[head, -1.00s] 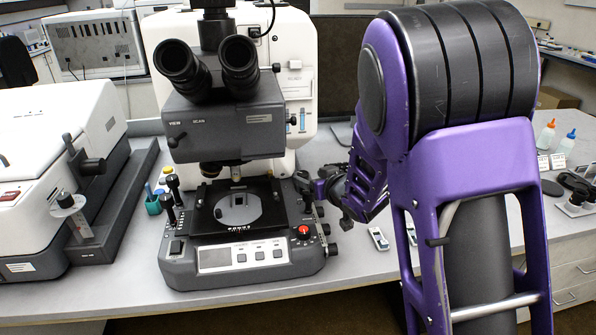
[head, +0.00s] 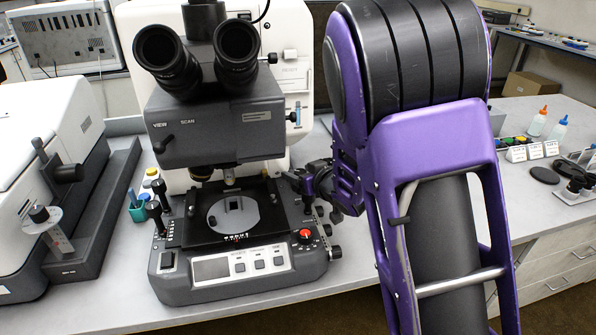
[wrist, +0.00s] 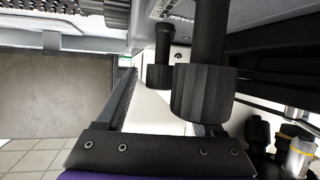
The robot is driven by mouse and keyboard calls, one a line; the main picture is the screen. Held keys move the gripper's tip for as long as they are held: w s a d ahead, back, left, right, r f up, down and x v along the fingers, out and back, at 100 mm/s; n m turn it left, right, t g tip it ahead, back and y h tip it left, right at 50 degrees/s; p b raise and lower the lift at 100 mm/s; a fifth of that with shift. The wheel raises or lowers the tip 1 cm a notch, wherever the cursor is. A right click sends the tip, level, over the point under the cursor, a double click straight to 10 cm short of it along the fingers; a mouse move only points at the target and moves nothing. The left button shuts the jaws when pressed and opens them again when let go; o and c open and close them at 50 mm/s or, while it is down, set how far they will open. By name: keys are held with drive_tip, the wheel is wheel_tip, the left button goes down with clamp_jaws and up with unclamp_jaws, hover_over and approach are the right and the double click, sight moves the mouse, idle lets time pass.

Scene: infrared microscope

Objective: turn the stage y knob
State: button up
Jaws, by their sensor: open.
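The microscope (head: 215,125) stands on the bench with its black stage (head: 176,236) above the control base. My gripper (head: 300,183) is open at the right side of the stage. In the wrist view, my gripper (wrist: 165,95) shows two spread fingers. A large ribbed black knob (wrist: 203,92) on a shaft overlaps the right finger and hides its tip. A smaller ribbed black knob (wrist: 160,72) is farther off between the fingers. I cannot tell which is the stage y knob, or whether a finger touches either one.
A red knob (head: 305,235) sits on the control base below my gripper, with black side knobs (head: 334,252) beside it. The eyepieces (head: 200,55) rise above. A white instrument (head: 50,140) stands at left. Bottles (head: 537,122) and small trays are at right.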

clamp_jaws()
idle(0.3)
drive_tip(key=shift+d+r+y+p, duration=0.1)
drive_tip(key=shift+r+y+p, duration=0.05)
drive_tip(key=shift+y+p, duration=0.15)
